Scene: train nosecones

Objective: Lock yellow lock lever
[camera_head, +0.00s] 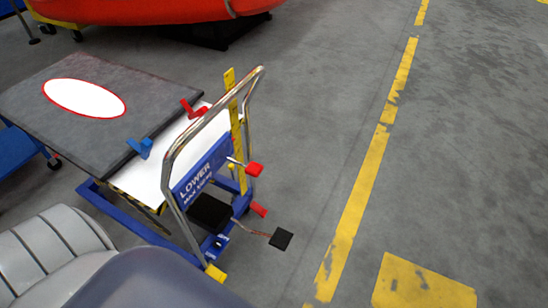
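A blue lift cart with a chrome push handle (174,150) stands left of centre. A small yellow piece (215,273), which may be the yellow lock lever, shows low at the cart's near end by the wheel. I cannot tell whether it is locked. A yellow upright bar (236,120) rises beside the handle. A red-ended lever (255,169) sticks out of the cart's end, with a red piece (259,209) lower down. A black pedal (282,239) extends to the right. Neither of my grippers is in view.
A dark grey board (100,75) with a white oval lies on the cart's white top (150,172). Blue (140,148) and red (194,109) brackets sit at its edges. A large red-orange object (150,10) stands behind. Open floor with yellow markings (360,200) lies right.

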